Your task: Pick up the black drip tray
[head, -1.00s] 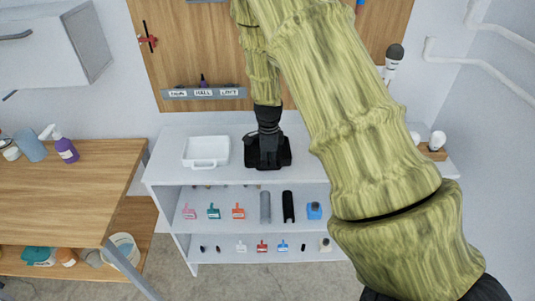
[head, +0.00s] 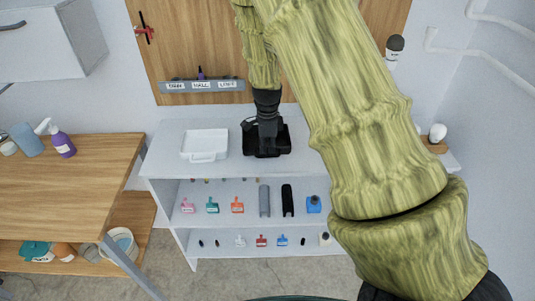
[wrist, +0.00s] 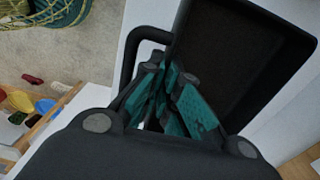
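The black drip tray (head: 281,140) is over the right part of the white shelf's top, beside the white tray. In the wrist view the black tray (wrist: 255,55) fills the upper right, and its loop handle (wrist: 131,50) shows left of the fingers. My gripper (head: 267,142) reaches down to the tray from above. In the wrist view the teal-padded fingers of my gripper (wrist: 170,75) come together at the tray's near wall, between handle and basin. They look shut on that wall; the exact contact is partly hidden.
A white tray (head: 204,145) stands just left on the white shelf unit (head: 165,150). Scrapers and other small items fill its lower shelves. A wooden pegboard (head: 180,50) stands behind. A wooden bench (head: 90,180) is at left, and light bulbs (head: 437,132) are at right.

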